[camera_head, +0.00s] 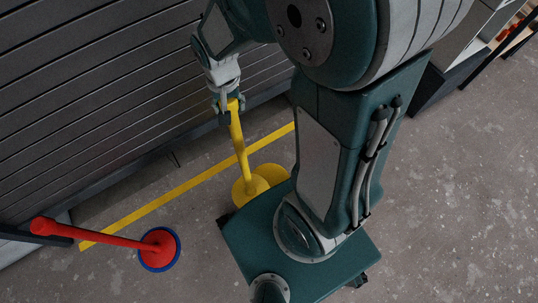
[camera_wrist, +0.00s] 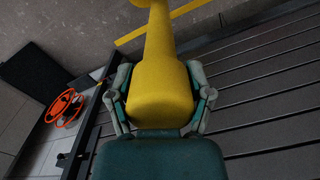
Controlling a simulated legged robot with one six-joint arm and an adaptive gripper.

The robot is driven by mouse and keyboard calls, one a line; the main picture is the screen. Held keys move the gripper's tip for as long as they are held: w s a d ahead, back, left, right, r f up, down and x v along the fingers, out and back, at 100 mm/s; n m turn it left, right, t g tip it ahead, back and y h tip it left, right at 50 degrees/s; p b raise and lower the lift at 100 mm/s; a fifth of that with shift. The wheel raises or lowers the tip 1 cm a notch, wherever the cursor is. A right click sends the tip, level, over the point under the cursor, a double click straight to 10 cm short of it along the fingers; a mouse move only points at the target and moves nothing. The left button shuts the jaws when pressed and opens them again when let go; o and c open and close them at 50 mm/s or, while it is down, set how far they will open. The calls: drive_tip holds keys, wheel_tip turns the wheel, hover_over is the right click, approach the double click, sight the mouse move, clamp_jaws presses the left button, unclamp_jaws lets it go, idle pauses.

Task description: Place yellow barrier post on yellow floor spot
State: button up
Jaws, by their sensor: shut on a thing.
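The yellow barrier post (camera_head: 239,140) hangs from or stands under my gripper (camera_head: 229,107), which is shut around its top end. In the wrist view the post (camera_wrist: 159,50) fills the middle, with a finger of my gripper (camera_wrist: 160,98) on each side. The post's round base (camera_head: 243,192) is at its lower end. The yellow floor spot (camera_head: 275,174) lies just right of the base. In the head view the base overlaps only its left part, so they look off-centre. I cannot tell whether the base touches the floor.
A red post (camera_head: 100,233) has its base on a blue spot at lower left and leans toward the left. A yellow line (camera_head: 160,202) crosses the floor before a dark slatted wall (camera_head: 90,90). A red wheel-like thing (camera_wrist: 65,108) shows at left in the wrist view. Floor at right is clear.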

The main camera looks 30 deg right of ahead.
drive_tip(key=w+d+f, duration=0.3)
drive_tip(key=d+f, duration=0.6)
drive_tip(key=d, duration=0.4)
drive_tip(key=shift+f, duration=0.2)
drive_tip(key=shift+w+d+f, duration=0.15)
drive_tip(key=shift+f, duration=1.55)
drive_tip(key=o, duration=1.3)
drive_tip(key=shift+f, duration=0.1)
